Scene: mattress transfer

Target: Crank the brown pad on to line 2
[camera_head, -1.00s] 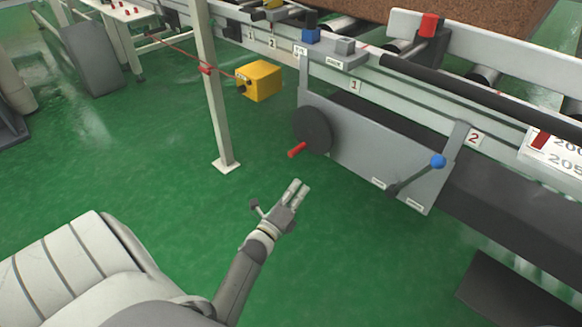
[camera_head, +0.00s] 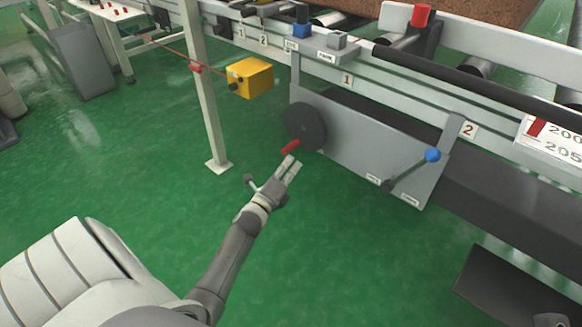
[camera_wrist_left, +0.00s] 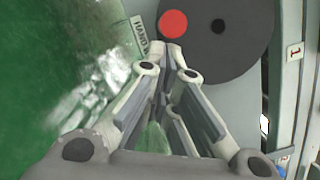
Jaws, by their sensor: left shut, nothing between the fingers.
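The brown pad (camera_head: 485,10) lies on the rollers at the top right, partly cut off by the frame. The crank is a dark disc (camera_head: 306,122) on a grey panel with a red handle (camera_head: 290,147) sticking out. My left gripper (camera_head: 292,163) is shut and empty, its tips just below the red handle. In the left wrist view the red handle (camera_wrist_left: 172,24) is just beyond the fingertips (camera_wrist_left: 168,48), in front of the disc (camera_wrist_left: 225,35); I cannot tell whether they touch. The line 2 label (camera_head: 469,130) is on the rail, right of label 1 (camera_head: 347,80). My right gripper is not seen.
A blue-knobbed lever (camera_head: 432,156) is on the panel's right. A white post (camera_head: 205,100) and a yellow box (camera_head: 250,78) stand left of the crank. A red and white scale sign (camera_head: 555,135) is at the right. Green floor is clear below.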

